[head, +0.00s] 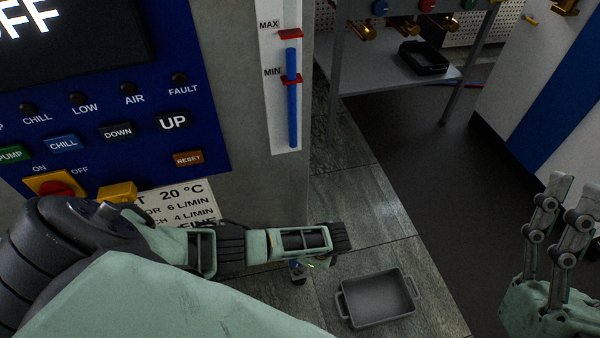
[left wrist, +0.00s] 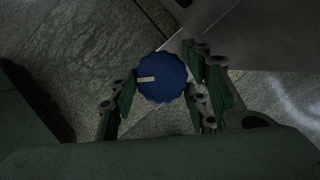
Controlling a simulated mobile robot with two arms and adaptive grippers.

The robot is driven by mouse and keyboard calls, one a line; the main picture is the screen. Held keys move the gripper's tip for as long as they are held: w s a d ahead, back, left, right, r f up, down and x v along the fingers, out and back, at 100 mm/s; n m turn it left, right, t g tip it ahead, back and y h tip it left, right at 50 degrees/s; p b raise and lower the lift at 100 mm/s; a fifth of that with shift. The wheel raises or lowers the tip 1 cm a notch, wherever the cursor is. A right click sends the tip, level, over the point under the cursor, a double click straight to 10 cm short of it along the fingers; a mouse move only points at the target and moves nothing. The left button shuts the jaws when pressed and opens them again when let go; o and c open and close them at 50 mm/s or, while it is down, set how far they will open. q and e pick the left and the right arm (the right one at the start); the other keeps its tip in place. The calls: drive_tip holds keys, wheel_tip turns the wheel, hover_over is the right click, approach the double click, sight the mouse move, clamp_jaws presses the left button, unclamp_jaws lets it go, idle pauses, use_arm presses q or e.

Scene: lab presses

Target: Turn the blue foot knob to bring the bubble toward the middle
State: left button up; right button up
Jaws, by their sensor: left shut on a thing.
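The blue foot knob (left wrist: 162,77) is a round, scalloped disc with a pale mark on its face, pointing left in the left wrist view. My left gripper (left wrist: 158,100) is shut on the knob, with one finger on each side of it. In the head view my left gripper (head: 318,246) is low beside the grey cabinet's corner and hides most of the knob. My right gripper (head: 577,190) is open and empty at the right edge, away from the cabinet. I cannot make out a bubble in either view.
A grey tray (head: 378,299) with two handles lies on the tiled floor close to my left gripper. The cabinet's control panel (head: 110,120) and level gauge (head: 286,100) rise above my left arm. A metal table (head: 385,78) stands behind. Dark floor lies open at the right.

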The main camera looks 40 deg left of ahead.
use_arm(q)
drive_tip(key=shift+s+f+n+g, duration=0.1)
drive_tip(key=shift+s+n+g, duration=0.15)
drive_tip(key=shift+n+g, duration=0.25)
drive_tip(key=o, duration=1.1)
drive_tip(key=shift+w, duration=0.15)
drive_tip(key=shift+w+d+r, duration=0.15)
drive_tip(key=shift+r, duration=0.3)
drive_tip(key=v, duration=1.1)
drive_tip(key=shift+s, duration=0.3)
